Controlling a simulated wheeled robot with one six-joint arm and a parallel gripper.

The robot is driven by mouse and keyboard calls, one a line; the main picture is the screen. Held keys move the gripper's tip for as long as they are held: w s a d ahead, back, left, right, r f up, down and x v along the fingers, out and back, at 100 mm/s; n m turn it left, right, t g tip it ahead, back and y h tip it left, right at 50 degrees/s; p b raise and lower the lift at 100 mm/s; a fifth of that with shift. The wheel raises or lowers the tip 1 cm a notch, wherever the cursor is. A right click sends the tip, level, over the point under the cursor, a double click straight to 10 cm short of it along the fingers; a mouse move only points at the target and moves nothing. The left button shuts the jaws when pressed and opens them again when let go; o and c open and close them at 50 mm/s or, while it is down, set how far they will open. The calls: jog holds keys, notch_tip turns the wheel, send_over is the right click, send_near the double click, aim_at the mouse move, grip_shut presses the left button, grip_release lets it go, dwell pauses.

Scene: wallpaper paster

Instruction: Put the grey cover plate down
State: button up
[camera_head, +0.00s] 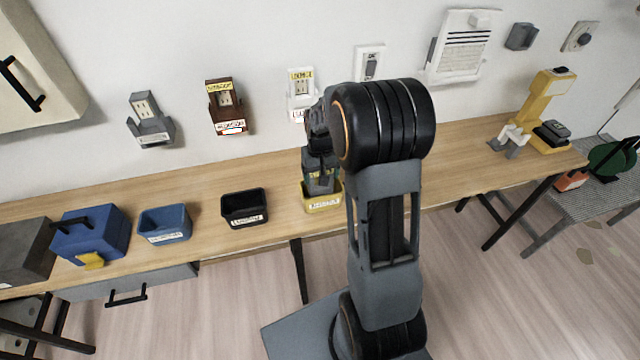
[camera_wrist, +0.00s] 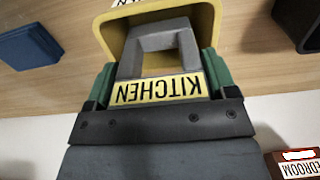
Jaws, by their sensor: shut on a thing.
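My gripper (camera_head: 320,168) is shut on the grey cover plate (camera_wrist: 160,42), a grey frame with an opening in its middle. A yellow KITCHEN label, upside down in the wrist view, lies across it between the green fingers of my gripper (camera_wrist: 158,76). The plate's far end is over the mouth of a yellow bin (camera_wrist: 104,38). In the head view the yellow bin (camera_head: 325,205) stands on the bench right below my gripper. I cannot tell whether the plate touches the bin's floor.
On the wooden bench (camera_head: 285,190), a black bin (camera_head: 244,208) and a blue bin (camera_head: 165,224) stand left of the yellow one. A blue box (camera_head: 90,235) is farther left. Sockets, including a brown-backed one (camera_head: 226,105), are on the wall behind.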

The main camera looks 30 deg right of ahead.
aim_at(314, 191)
jog(key=shift+f, duration=2.05)
jog(key=shift+f, duration=0.2)
jog(key=o, duration=0.7)
jog(key=shift+o, duration=0.2)
